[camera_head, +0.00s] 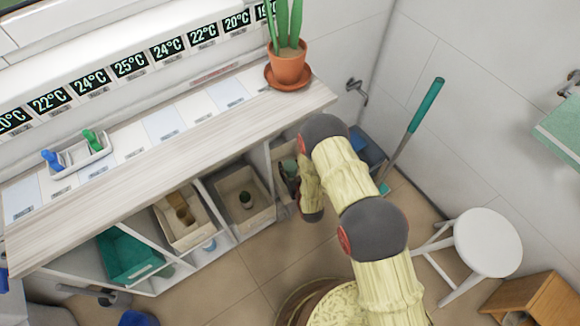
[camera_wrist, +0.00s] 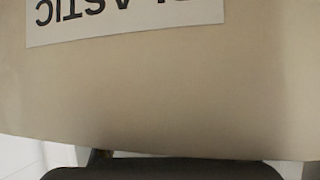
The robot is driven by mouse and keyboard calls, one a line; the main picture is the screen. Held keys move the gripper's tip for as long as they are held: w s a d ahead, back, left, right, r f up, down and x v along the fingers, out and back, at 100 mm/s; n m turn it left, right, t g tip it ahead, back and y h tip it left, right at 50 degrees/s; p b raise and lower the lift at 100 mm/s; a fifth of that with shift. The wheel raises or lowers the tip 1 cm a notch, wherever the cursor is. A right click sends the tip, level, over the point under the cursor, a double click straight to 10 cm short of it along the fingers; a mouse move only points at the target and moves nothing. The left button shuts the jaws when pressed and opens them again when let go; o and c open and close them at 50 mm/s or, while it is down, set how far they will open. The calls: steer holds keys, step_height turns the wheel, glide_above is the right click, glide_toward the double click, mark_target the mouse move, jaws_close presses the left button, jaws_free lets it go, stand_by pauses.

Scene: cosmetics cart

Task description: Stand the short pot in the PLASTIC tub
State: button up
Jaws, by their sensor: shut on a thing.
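A beige tub wall with a white label (camera_wrist: 120,15) ending in "ASTIC", upside down, fills most of the wrist view. Its straight edge runs along the bottom of that view. A dark, blunt part of my gripper (camera_wrist: 165,170) lies across that edge, very close to the tub. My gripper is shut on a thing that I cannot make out. In the head view my arm hides the gripper near the right end of the shelf unit.
The shelf unit also holds a teal tub (camera_head: 130,256) and another beige tub (camera_head: 195,240) with brown things. A terracotta pot (camera_head: 289,68) stands on the worktop (camera_head: 180,150). A white stool (camera_head: 488,243) and a teal-handled tool (camera_head: 425,105) are at right. Tiled floor lies between.

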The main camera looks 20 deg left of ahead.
steer(key=shift+f, duration=0.3)
steer(key=o, duration=1)
steer(key=shift+o, duration=0.2)
steer(key=shift+r, duration=0.45)
steer(key=p+v, duration=0.4)
steer(key=v, duration=0.8)
steer(key=shift+r, duration=0.2)
